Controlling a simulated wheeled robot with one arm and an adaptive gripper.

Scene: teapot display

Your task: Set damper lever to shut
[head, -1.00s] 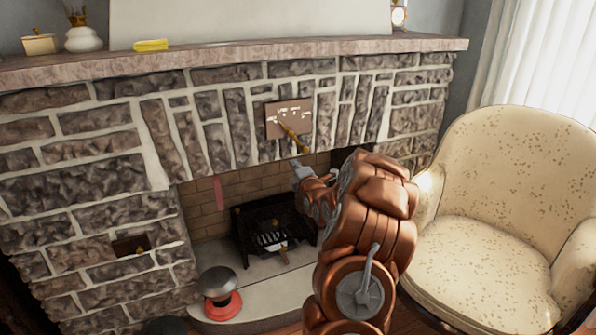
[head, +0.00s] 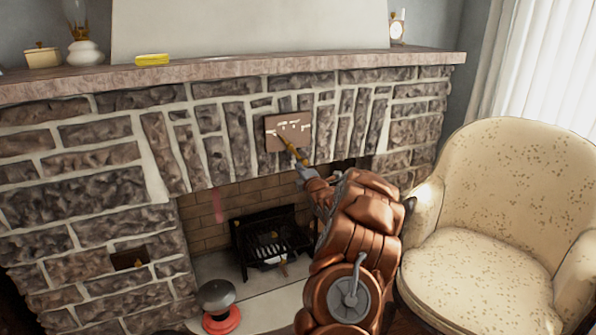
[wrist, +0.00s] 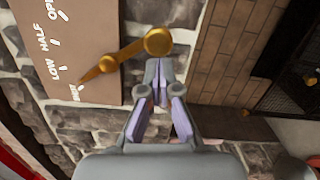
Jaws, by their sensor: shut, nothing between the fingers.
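The brown damper plate (head: 288,124) is on the stone front above the fireplace opening. In the wrist view the plate (wrist: 90,25) carries white labels reading OPEN, HALF, LOW and, partly hidden, SHUT. The brass damper lever (head: 296,152) slants across its lower part. In the wrist view the lever (wrist: 130,52) has a large round knob at one end, and its thin other end lies by the SHUT label. My gripper (wrist: 161,76) is shut and empty, its fingertips just beside the knob; contact cannot be told. In the head view my gripper (head: 301,170) is below the lever's lower end.
The mantel (head: 230,73) juts out above the plate. A black grate (head: 270,238) stands in the fireplace opening below. A cream armchair (head: 500,220) stands close on the right. A red-based object with a grey top (head: 217,300) stands on the hearth.

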